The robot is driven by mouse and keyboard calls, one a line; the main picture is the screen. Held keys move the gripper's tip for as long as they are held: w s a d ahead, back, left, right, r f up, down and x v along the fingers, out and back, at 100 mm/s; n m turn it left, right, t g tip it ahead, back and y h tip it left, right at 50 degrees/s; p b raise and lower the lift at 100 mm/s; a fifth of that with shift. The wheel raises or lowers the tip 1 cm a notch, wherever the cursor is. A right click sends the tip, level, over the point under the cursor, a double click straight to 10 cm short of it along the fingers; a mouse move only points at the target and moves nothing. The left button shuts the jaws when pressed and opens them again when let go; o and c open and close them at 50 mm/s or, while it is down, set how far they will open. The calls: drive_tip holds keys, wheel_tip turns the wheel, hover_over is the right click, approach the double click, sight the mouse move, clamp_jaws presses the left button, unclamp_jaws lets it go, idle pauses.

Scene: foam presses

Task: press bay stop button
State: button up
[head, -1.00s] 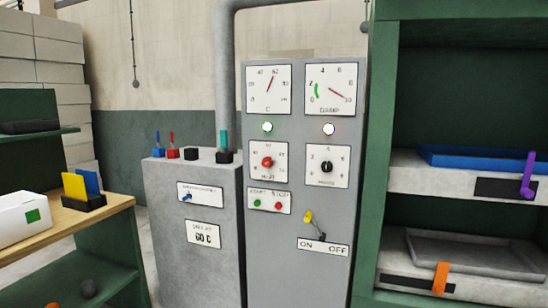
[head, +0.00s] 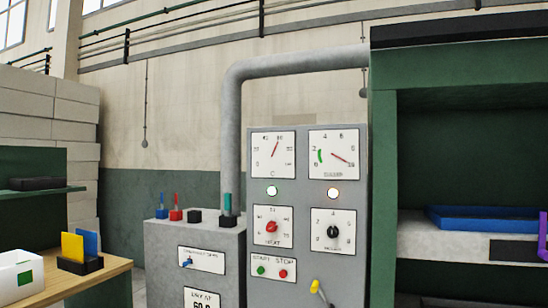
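The grey control panel (head: 307,215) stands in the middle of the head view. On its left lower side is a white plate with START and STOP labels. The red stop button (head: 283,273) sits on the right of that plate, and the green start button (head: 261,270) on the left. A red heat knob (head: 271,227) is just above the plate. A yellow-tipped lever (head: 315,286) is at the bottom right, partly cut off by the frame edge. My gripper is not in view.
A grey cabinet (head: 196,262) with several small levers on top stands left of the panel. A green press frame (head: 382,190) with a blue tray (head: 480,218) is on the right. A wooden bench (head: 85,281) with yellow and blue cards is at lower left.

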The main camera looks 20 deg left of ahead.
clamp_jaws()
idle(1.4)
